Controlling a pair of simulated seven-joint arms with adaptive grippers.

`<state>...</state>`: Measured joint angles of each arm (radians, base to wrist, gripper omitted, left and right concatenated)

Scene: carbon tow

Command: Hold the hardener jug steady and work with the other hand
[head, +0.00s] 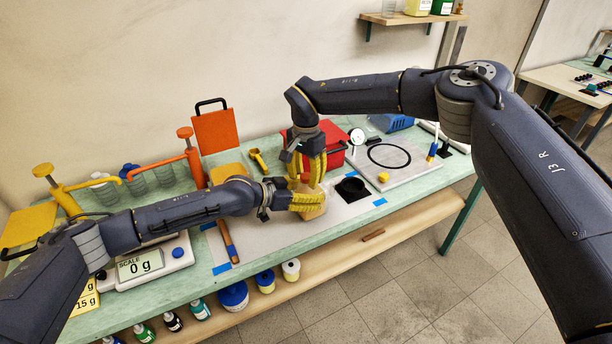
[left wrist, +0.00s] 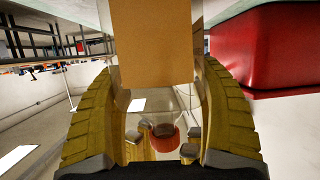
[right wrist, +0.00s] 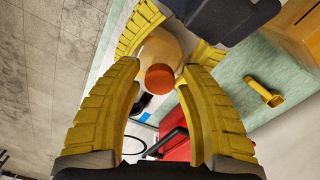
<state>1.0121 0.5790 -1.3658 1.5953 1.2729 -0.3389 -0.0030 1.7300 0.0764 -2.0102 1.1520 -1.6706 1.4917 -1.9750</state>
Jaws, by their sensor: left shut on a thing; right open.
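The hardener jug is a pale tan container with an orange-red cap (right wrist: 160,78). Its lower body (head: 314,213) shows at the table's middle in the head view, and a tan label (left wrist: 152,40) faces the left wrist camera. My left gripper (head: 308,202) is shut around the jug's body from the left side. My right gripper (head: 307,178) points down just above the jug. In the right wrist view its open fingers stand on either side of the cap, with visible gaps.
A red box (head: 333,155) stands close behind the grippers. A brown-handled tool (head: 228,243) and a scale (head: 140,266) are left. A yellow piece (right wrist: 262,92) lies nearby.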

